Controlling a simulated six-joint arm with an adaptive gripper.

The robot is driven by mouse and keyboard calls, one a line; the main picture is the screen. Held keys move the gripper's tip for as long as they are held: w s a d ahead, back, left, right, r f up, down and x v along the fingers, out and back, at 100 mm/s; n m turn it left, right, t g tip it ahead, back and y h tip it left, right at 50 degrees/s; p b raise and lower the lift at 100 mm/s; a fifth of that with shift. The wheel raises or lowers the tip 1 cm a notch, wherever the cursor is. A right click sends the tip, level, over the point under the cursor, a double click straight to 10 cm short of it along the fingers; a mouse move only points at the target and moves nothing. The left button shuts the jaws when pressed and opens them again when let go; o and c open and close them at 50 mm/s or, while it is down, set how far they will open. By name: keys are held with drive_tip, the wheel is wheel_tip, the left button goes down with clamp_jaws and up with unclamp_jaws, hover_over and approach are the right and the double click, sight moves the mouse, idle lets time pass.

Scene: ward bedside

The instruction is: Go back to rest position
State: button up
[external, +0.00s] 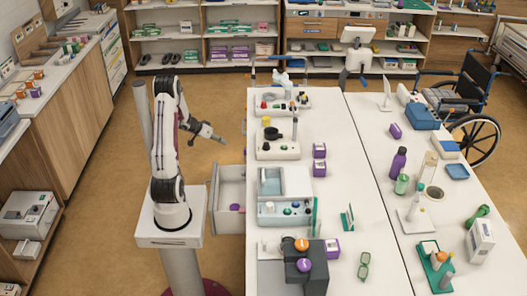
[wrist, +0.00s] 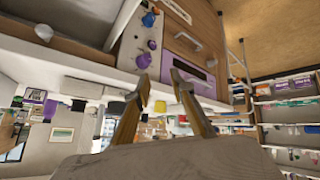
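My gripper (external: 220,138) is raised in the air to the right of my arm's upright links. It is over the floor gap left of the long white table (external: 345,250) and touches nothing that I can see. In the wrist view my gripper (wrist: 160,79) shows two fingers apart with nothing between them, so it is open and empty. My arm stands folded upright on its pedestal.
An open drawer (external: 230,187) juts out below and right of my gripper. On the table are a white-and-teal tray unit (external: 285,212), a dark stepped block (external: 315,270) and purple boxes (external: 319,151). A wooden counter (external: 75,120) runs along the left. Open floor lies behind me.

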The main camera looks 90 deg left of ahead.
drive_tip(key=w+d+r+m+g+y, duration=0.1)
drive_tip(key=w+d+r, duration=0.3)
drive_tip(key=w+r, duration=0.35)
drive_tip(key=w+d+r+m+y, duration=0.2)
drive_tip(key=w+d+r, duration=0.35)
drive_tip(key=r, duration=0.35)
drive_tip(key=w+d+r+m+h, duration=0.1)
drive_tip(key=w+d+r, duration=0.15)
drive_tip(key=d, duration=0.55)
drive_tip(key=w+d+r+m, duration=0.1)
drive_tip(key=d+r, duration=0.2)
drive_tip(key=d, duration=0.4)
drive_tip(key=s+d+m+h, duration=0.1)
drive_tip(key=s+d+h, duration=0.1)
drive_tip(key=d, duration=0.7)
drive_tip(key=s+d+m+h, duration=0.2)
drive_tip(key=s+d, duration=0.3)
drive_tip(key=d, duration=0.4)
drive_tip(key=s+d+m+h, duration=0.2)
drive_tip(key=s+d, duration=0.2)
drive_tip(key=d, duration=0.5)
drive_tip(key=shift+d+f+g+h, duration=0.25)
drive_tip(key=shift+f+g+h, duration=0.05)
drive_tip(key=shift+f+h, duration=0.1)
drive_tip(key=shift+s, duration=0.1)
